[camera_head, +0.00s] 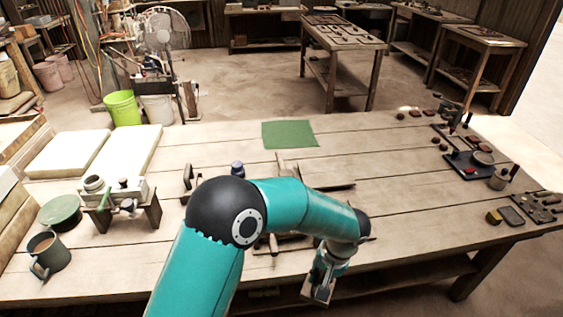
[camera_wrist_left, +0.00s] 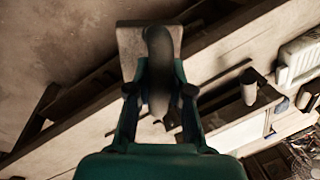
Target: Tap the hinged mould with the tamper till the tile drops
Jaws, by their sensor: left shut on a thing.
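My left gripper (camera_head: 325,272) hangs past the near edge of the bench, and its arm crosses the middle of the head view. In the left wrist view the gripper (camera_wrist_left: 160,90) is shut on the tamper, which has a dark rounded handle (camera_wrist_left: 159,62) and a pale block (camera_wrist_left: 130,45) at its far end. The tamper's block (camera_head: 317,293) shows below the gripper in the head view. A flat wooden piece (camera_head: 332,174), perhaps part of the hinged mould, lies mid-bench behind my arm. My arm hides much there, and I cannot make out a tile.
A green mat (camera_head: 289,134) lies at the back of the bench (camera_head: 400,210). A mug (camera_head: 50,254), a green round lid (camera_head: 60,210) and white slabs (camera_head: 68,153) are at the left. A dark tray (camera_head: 468,167) and small tools are at the right.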

